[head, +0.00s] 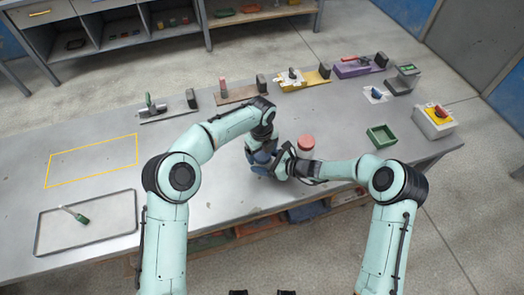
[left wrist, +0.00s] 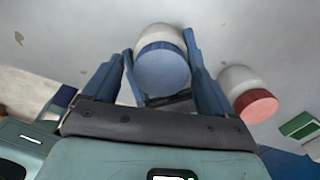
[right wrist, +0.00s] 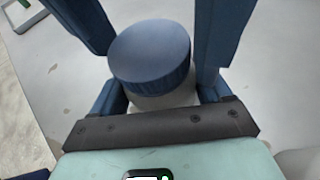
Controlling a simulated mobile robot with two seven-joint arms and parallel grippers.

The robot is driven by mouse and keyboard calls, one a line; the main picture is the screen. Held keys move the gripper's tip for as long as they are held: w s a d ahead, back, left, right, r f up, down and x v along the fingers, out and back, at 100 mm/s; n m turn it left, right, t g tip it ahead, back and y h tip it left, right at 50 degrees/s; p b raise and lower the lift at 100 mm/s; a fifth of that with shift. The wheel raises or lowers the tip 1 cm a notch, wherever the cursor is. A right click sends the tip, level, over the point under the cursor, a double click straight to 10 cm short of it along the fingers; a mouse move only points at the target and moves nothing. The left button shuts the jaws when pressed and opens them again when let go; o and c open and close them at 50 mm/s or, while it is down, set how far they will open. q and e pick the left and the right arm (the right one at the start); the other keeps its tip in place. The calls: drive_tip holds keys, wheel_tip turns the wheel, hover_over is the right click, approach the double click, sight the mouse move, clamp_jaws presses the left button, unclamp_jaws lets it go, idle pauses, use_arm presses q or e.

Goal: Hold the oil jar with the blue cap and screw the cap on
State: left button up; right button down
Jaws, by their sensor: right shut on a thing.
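The jar with the blue cap (left wrist: 163,68) stands on the table, its white body (left wrist: 158,36) showing in the left wrist view. The cap sits on top of the jar; how tight it is cannot be told. My right gripper (head: 277,163) is shut on the jar from the right. In the right wrist view the blue cap (right wrist: 149,52) is between its fingers, above the white body. My left gripper (head: 259,158) is at the same jar from above, fingers on either side of the cap with a gap, so it looks open. In the head view the grippers mostly hide the jar.
A white jar with a red cap (head: 307,141) stands close to the right of my grippers. Several tool stations line the back edge. A tray (head: 86,241) lies at left; the table between is clear.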

use_arm(q)
drive_tip(key=shift+s+r, duration=0.1)
drive_tip(key=shift+r, duration=2.2)
drive_tip(key=shift+c, duration=1.3)
drive_tip(key=n, duration=0.4)
drive_tip(key=shift+r, duration=0.25)
drive_tip(key=n, duration=0.4)
drive_tip(key=shift+r+n, duration=0.3)
drive_tip(key=shift+r, duration=0.05)
drive_tip(key=n, duration=0.4)
drive_tip(key=shift+r, duration=0.3)
drive_tip(key=n, duration=0.3)
drive_tip(key=r+n, duration=0.1)
drive_tip(key=n, duration=0.7)
drive_tip(key=shift+r, duration=0.3)
